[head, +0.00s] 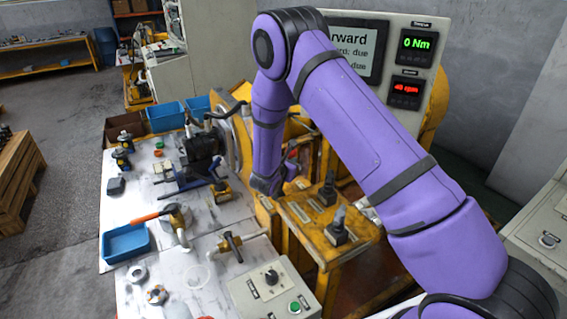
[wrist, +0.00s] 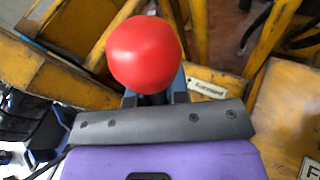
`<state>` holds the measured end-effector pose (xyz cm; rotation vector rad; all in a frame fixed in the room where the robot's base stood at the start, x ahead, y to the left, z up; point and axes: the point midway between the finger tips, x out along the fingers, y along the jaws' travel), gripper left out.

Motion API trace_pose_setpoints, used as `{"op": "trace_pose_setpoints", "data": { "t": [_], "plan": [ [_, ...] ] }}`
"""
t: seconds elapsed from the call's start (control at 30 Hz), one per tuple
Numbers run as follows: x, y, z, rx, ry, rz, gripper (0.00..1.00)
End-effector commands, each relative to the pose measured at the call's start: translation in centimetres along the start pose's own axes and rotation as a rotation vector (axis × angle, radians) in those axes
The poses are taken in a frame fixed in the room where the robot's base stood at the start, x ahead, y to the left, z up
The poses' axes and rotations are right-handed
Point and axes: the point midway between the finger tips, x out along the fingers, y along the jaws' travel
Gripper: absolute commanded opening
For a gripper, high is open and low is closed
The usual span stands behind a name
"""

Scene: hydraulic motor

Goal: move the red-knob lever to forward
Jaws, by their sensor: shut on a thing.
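The red knob (wrist: 144,54) of the lever fills the upper middle of the wrist view. My gripper (wrist: 155,97) is shut on the lever just below the knob, with a finger on each side. The lever's shaft and base are mostly hidden by the knob and gripper. A white label reading "Forward" (wrist: 207,89) lies on the yellow frame just right of the knob in the picture. In the head view my gripper is low over the yellow stand, largely hidden by my purple arm.
Readouts show 0 Nm (head: 417,43) and about -40 rpm (head: 406,88). A white bench (head: 200,262) with tools and a blue tray (head: 125,243) is at left.

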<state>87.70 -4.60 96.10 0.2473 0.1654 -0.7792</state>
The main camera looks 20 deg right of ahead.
Motion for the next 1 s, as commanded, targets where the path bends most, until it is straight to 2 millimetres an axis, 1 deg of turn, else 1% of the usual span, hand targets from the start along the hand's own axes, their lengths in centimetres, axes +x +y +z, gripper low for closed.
{"op": "trace_pose_setpoints", "data": {
  "t": [0.1,0.2,0.6,0.63,0.67,0.7,0.73,1.0],
  "plan": [
    [1.0,-0.7,-0.1,0.049,0.073,-0.001,0.00],
    [1.5,-1.1,-0.3,0.076,0.114,-0.002,0.00],
    [1.7,-1.2,-0.5,0.091,0.136,-0.002,0.00],
    [1.7,-1.2,-0.5,0.091,0.136,-0.002,0.22],
    [1.7,-1.2,-0.5,0.091,0.136,-0.002,0.29],
    [1.7,-1.2,-0.4,0.091,0.135,-0.002,0.38],
    [1.7,-1.2,-0.4,0.091,0.135,-0.002,0.41],
    [1.6,-1.2,-0.4,0.090,0.135,-0.001,0.41]
  ]
}}
